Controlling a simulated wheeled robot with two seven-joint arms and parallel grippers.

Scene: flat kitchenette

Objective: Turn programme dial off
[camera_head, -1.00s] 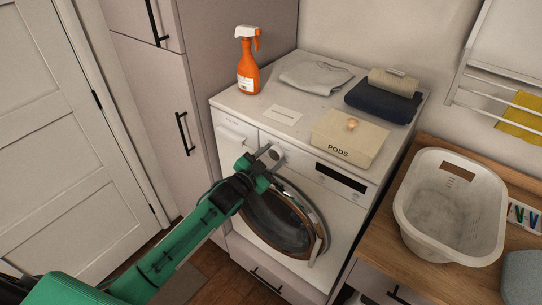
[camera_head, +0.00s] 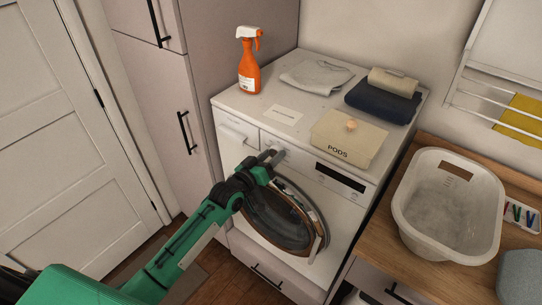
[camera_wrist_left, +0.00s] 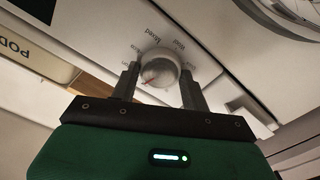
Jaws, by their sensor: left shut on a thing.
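A red mark on the knob points toward the lower left in the left wrist view. My left gripper (camera_head: 271,156) reaches the panel above the door. Its two fingers (camera_wrist_left: 160,82) are on either side of the dial and shut on it. In the head view the fingers partly hide the dial. My right gripper is in neither view.
On the machine top are an orange spray bottle (camera_head: 249,66), a pods box (camera_head: 348,140), a grey cloth (camera_head: 316,76) and folded dark cloth (camera_head: 382,102). A white basket (camera_head: 448,212) stands on the wooden counter at right.

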